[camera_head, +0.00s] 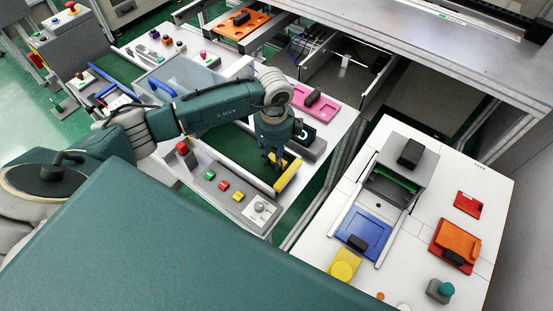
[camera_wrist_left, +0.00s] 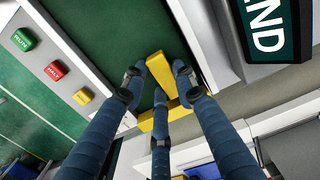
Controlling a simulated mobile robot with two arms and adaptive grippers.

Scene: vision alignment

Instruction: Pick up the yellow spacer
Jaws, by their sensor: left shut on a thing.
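The yellow spacer (camera_head: 288,177) is in the head view at the right end of the green recessed bed (camera_head: 228,150), beside its edge. In the left wrist view it shows as a yellow block (camera_wrist_left: 160,76) between my fingers, with a yellow bar (camera_wrist_left: 147,122) crossing below. I cannot tell whether these are one piece. My left gripper (camera_head: 272,160) points down over the bed. Its three blue-grey fingers (camera_wrist_left: 158,78) are shut on the yellow spacer, and one finger hides part of it. My right gripper is not in view.
Green, red and yellow buttons (camera_head: 223,186) and a knob (camera_head: 260,208) line the panel's near side. A black device with a lit display (camera_head: 306,139) stands close to the right of the gripper. A pink tray (camera_head: 317,105) lies behind it. A white workbench (camera_head: 400,140) stands at right.

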